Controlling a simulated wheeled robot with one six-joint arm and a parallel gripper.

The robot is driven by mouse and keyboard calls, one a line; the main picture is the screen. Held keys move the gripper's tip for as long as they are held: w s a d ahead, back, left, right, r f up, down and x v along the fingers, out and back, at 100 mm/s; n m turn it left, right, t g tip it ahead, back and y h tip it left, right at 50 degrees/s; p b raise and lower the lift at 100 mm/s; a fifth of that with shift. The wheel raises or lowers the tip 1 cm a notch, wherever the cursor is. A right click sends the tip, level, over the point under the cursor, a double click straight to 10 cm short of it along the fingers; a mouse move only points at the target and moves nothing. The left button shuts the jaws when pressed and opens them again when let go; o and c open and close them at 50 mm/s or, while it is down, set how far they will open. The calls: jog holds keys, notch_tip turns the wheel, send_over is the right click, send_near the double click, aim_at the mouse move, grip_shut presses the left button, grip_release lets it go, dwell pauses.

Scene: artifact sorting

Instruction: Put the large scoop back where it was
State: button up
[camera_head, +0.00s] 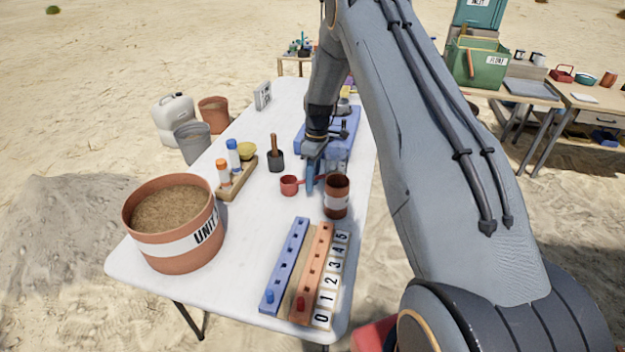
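A red scoop (289,186) with a round cup is near the middle of the white table, its handle pointing right toward my gripper. My gripper (315,184) points down with its blue fingers at the scoop's handle. The fingers partly cover the handle, and I cannot tell whether they are closed on it. I also cannot tell whether the scoop rests on the table or is slightly raised. No second scoop is clearly visible for comparing size.
A brown can with a white label (337,198) stands close to the right of my gripper. A large tub of sand (172,246) is at the left. Blue and orange peg racks (311,271) lie in front. A dark pot (275,161) and a wooden bottle holder (238,180) stand behind left.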

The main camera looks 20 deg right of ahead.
jog(key=shift+r, duration=0.1)
notch_tip(320, 180, up, 10)
jog(key=w+d+r+b, duration=0.1)
jog(key=b, duration=0.3)
jog(key=s+a+r+m, duration=0.1)
jog(key=s+a+m, duration=0.1)
jog(key=s, duration=0.8)
jog(key=s+a+r+m+t, duration=0.1)
jog(key=s+a+m, duration=0.2)
jog(key=s, duration=0.8)
jog(key=s+a+r+m+t+h, duration=0.1)
jog(key=s+m, duration=0.4)
jog(key=s, duration=0.5)
jog(key=shift+s+a+r, duration=0.25)
jog(key=shift+s+a, duration=0.05)
jog(key=shift+a, duration=0.6)
jog(key=shift+s, duration=0.1)
